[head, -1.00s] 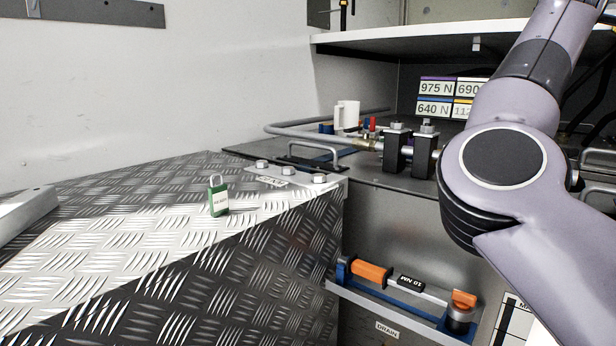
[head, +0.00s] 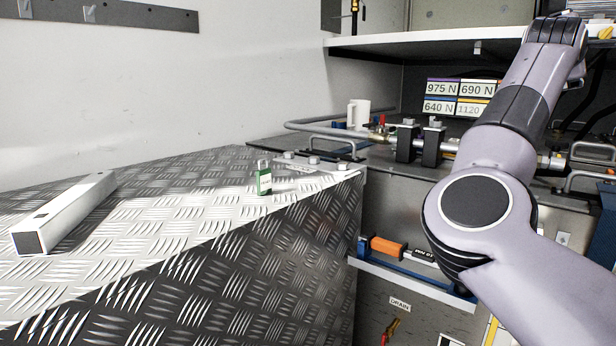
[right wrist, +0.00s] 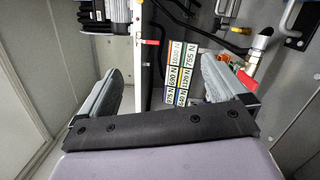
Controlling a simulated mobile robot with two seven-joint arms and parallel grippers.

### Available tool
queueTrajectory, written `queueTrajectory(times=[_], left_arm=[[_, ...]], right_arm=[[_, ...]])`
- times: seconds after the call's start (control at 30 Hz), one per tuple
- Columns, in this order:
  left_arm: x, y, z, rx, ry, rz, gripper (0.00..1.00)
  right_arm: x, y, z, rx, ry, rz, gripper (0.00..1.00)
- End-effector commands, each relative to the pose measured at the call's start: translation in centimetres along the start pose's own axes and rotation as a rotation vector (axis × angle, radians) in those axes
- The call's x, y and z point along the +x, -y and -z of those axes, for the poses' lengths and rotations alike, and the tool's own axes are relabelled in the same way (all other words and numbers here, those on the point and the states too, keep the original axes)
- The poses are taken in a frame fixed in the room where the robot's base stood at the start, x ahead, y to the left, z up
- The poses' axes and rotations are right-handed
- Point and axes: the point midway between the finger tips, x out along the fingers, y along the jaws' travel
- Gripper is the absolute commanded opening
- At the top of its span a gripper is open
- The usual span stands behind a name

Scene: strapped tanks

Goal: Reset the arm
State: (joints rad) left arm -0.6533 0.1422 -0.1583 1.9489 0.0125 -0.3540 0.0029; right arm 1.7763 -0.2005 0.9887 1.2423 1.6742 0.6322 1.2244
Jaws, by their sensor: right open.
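My right arm (head: 478,201) rises from the lower right of the head view, and its upper part bends up near the white shelf. Its gripper is not visible in the head view. In the right wrist view my right gripper (right wrist: 165,92) is open, its two grey fingers wide apart with nothing between them. Beyond the fingers are the number labels (right wrist: 180,72), which also show in the head view (head: 458,97). My left gripper is in neither view.
A green padlock (head: 264,180) stands on the tread-plate box (head: 150,225), with a pale metal bar (head: 65,212) at left. A white shelf (head: 440,43) hangs above the pipes and clamps (head: 407,142). An orange-handled tool (head: 388,247) lies in a blue holder below.

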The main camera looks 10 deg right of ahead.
Motion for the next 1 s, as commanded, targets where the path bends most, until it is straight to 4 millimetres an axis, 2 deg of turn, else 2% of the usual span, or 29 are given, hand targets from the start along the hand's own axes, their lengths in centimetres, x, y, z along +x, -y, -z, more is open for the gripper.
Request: queueTrajectory(times=[0.03,0.2,0.47,0.67,0.77,0.87,1.0], left_arm=[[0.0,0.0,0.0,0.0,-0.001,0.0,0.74],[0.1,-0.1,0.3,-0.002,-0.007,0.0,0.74],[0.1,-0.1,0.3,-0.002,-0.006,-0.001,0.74],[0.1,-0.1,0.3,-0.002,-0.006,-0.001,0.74],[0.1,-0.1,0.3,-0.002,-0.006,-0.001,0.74],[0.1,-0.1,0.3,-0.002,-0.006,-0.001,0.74],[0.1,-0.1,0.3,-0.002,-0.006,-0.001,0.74]], right_arm=[[0.5,1.7,0.0,-0.096,0.045,0.003,0.99],[1.1,5.7,-0.1,-0.461,0.198,-0.018,0.99],[0.0,10.5,1.8,-1.1,0.408,-0.094,0.99],[-2.1,14.0,5.4,-1.591,0.536,-0.198,0.99],[-3.6,16.1,7.8,-1.833,0.592,-0.269,0.99],[-5.3,18.7,10.5,-2.069,0.645,-0.355,0.99],[-8.2,23.1,14.3,-2.383,0.716,-0.505,0.99]])
